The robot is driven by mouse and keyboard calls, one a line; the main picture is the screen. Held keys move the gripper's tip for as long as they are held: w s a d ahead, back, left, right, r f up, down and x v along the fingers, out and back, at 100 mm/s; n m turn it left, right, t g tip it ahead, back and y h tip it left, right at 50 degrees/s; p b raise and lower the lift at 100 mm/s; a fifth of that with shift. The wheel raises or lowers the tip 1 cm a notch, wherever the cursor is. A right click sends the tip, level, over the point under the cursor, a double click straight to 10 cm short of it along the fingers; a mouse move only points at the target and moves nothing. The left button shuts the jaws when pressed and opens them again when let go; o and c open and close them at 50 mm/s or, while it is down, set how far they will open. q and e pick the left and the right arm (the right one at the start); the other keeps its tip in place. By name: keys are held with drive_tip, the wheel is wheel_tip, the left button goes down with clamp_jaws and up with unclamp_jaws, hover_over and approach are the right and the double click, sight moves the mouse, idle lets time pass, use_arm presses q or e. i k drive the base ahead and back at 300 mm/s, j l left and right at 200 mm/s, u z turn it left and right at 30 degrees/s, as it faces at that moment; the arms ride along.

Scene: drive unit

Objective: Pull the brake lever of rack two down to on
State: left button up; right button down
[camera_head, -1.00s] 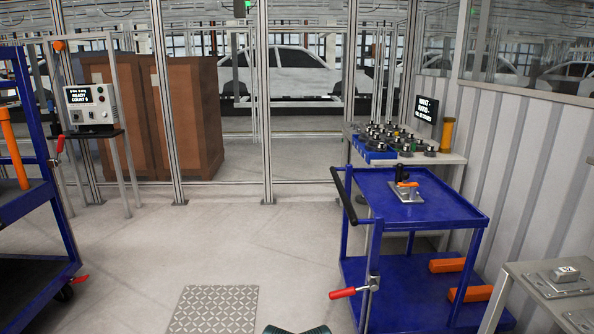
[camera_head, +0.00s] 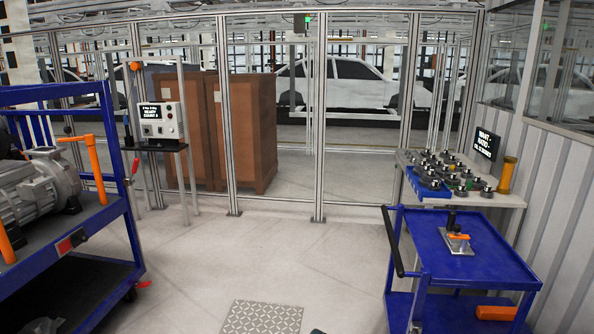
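A blue rack (camera_head: 118,222) stands at the left, bearing a grey motor (camera_head: 38,190). A small red lever handle (camera_head: 135,165) shows at its right post, pointing up. A blue cart (camera_head: 440,240) stands at the right with a black push handle (camera_head: 390,240). I see no label telling which one is rack two. Neither gripper shows clearly; only a small dark piece (camera_head: 317,331) touches the bottom edge.
Open floor lies between rack and cart, with a metal floor plate (camera_head: 262,317). A control box (camera_head: 161,121) on a stand is behind the rack. A bench (camera_head: 470,185) with parts and a black screen (camera_head: 487,143) stands behind the cart. A fence (camera_head: 320,110) closes the back.

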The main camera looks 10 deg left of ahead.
sight(136, 165)
drive_tip(key=u, duration=1.45)
drive_tip(key=i, duration=4)
drive_tip(key=i+z, duration=0.1)
drive_tip(key=i, duration=0.25)
drive_tip(key=z, duration=0.1)
